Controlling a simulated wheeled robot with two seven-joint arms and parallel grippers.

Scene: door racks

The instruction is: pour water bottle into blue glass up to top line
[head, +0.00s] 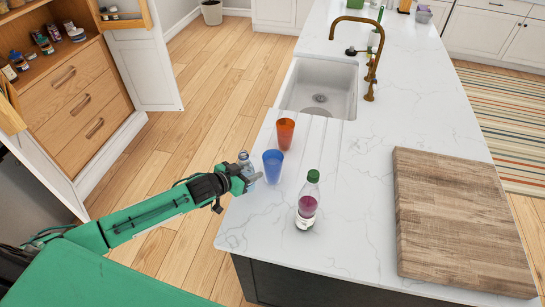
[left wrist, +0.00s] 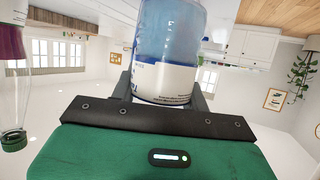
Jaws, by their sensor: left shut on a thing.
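My left gripper (head: 248,180) is shut on the clear water bottle (head: 244,158), just left of the blue glass at the counter's edge. The bottle looks about upright in the head view. In the left wrist view the bottle (left wrist: 172,45) shows a blue-tinted body and a white label between the fingers. The blue glass (head: 272,166) stands upright on the white counter. Its fill lines and any water inside are too small to make out. My right gripper is in neither view.
An orange glass (head: 285,133) stands behind the blue glass. A green-capped bottle with a purple label (head: 307,205) stands to its right front; it also shows in the left wrist view (left wrist: 14,90). A wooden board (head: 460,215) lies at right; a sink (head: 320,88) is behind.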

